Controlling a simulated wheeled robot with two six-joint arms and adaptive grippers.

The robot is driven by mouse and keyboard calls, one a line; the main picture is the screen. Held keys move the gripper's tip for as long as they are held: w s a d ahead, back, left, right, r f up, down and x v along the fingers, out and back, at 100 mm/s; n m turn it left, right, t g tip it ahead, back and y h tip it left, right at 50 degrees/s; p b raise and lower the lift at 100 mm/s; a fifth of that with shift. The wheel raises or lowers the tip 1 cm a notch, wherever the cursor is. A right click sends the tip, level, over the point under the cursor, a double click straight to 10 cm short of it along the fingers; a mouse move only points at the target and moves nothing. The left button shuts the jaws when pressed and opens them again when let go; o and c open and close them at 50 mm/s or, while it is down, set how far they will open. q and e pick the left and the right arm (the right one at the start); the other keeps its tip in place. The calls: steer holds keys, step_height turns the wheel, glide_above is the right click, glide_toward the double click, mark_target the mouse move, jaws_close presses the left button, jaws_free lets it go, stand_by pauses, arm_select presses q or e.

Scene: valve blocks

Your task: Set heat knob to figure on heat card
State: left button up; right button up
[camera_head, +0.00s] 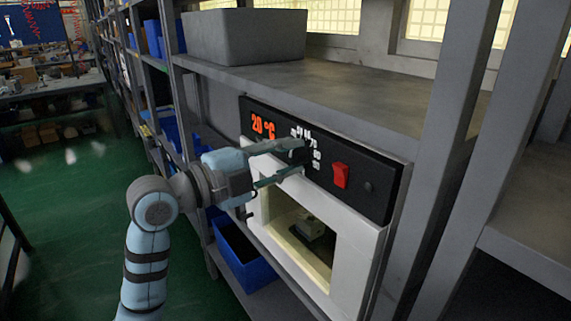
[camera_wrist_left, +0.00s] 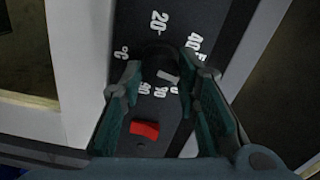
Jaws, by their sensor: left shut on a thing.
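The heat knob (camera_wrist_left: 160,60) is black with a pale mark, on the black control panel (camera_head: 385,185) of a white oven (camera_head: 350,262). White figures ring it; 70, 80 and 90 show in the head view, 20 and 40 in the wrist view. My left gripper (camera_head: 303,158) comes from the left and is shut on the knob, one finger on each side. In the wrist view its fingers (camera_wrist_left: 163,82) flank the knob; the pale mark lies between them. In the head view the fingers mostly hide the knob. I see no heat card. My right gripper is not in view.
An orange display (camera_head: 263,126) reads 20 °C. A red switch (camera_head: 341,175) and a small black button (camera_head: 368,187) sit right of the knob. A small object (camera_head: 308,228) is inside the oven. A grey bin (camera_head: 245,35) stands above, a blue bin (camera_head: 243,255) below left.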

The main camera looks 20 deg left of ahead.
arm_select(q)
steer(key=m+b, duration=0.1)
steer(key=m, duration=0.2)
steer(key=shift+f, duration=0.15)
steer(key=shift+m+b, duration=0.6)
steer(key=shift+m, duration=1.1)
steer(key=o, duration=1.2)
steer(key=shift+c, duration=0.2)
steer(key=v, duration=1.2)
